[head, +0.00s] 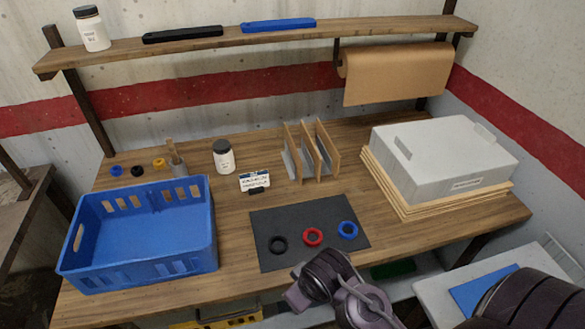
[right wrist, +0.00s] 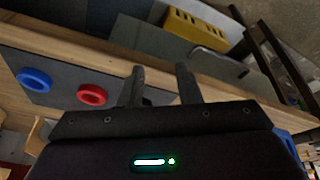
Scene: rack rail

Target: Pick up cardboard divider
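Several upright tan cardboard panels, which look like the cardboard dividers (head: 322,148), stand side by side with grey pieces between them at the back middle of the wooden table, in the head view. My right arm reaches in from the bottom right, in front of the table's near edge and well apart from the panels. My right gripper (right wrist: 158,75) shows two fingers spread apart with nothing between them in the right wrist view. The panels cannot be made out in that view. My left gripper is not in view.
A dark mat (head: 290,256) holds black, red and blue rings. A blue crate (head: 140,268) is left, a grey lidded box (head: 445,160) on tan sheets right. A jar (head: 223,157) and a small label stand (head: 255,181) are left of the panels. A shelf (head: 260,40) runs above.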

